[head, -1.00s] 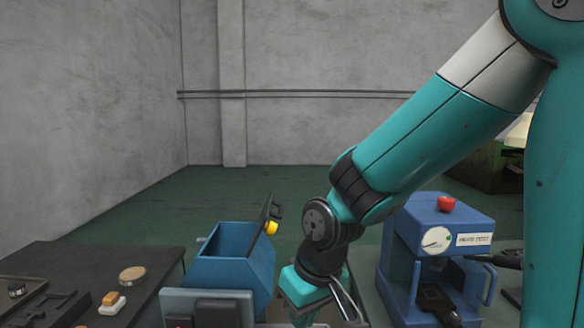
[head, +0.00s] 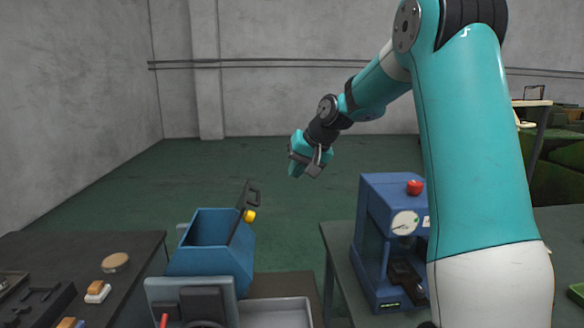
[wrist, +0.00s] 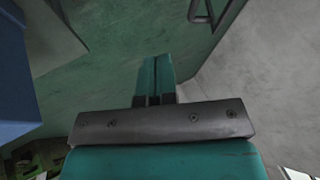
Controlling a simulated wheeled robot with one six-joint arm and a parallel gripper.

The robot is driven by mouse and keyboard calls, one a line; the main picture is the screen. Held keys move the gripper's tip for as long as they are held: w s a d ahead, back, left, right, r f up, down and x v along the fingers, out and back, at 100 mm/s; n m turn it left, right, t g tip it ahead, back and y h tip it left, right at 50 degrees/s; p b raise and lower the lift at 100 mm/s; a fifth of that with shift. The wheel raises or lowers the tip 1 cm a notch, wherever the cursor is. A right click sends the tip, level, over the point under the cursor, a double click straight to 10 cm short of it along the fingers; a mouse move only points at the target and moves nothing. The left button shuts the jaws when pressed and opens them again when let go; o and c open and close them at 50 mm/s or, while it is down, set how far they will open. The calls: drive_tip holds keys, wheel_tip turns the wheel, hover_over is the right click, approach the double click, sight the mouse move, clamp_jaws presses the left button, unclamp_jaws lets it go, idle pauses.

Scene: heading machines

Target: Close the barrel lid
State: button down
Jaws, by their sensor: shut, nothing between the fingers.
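The blue barrel (head: 212,265) is an open-topped, box-like hopper on a machine in the head view. Its lid (head: 241,222) stands steeply open at the barrel's right side, with a dark handle (head: 253,195) at the top and a yellow knob (head: 250,216) on it. My gripper (head: 295,171) is up and to the right of the lid, clear of it and touching nothing. In the wrist view its teal fingers (wrist: 155,72) are together and empty. A dark handle-like bar shows at the top of that view; I cannot tell whether it belongs to the lid.
A blue press-like machine (head: 385,235) with a red button and gauge stands on a table at the right. A dark bench (head: 130,250) with small parts is at the left. A grey tray (head: 275,312) lies beside the barrel. Green floor behind is open.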

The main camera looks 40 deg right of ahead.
drive_tip(key=w+a+f+p, duration=0.4)
drive_tip(key=w+f, duration=0.2)
drive_tip(key=shift+a, duration=0.3)
drive_tip(key=shift+f, duration=0.1)
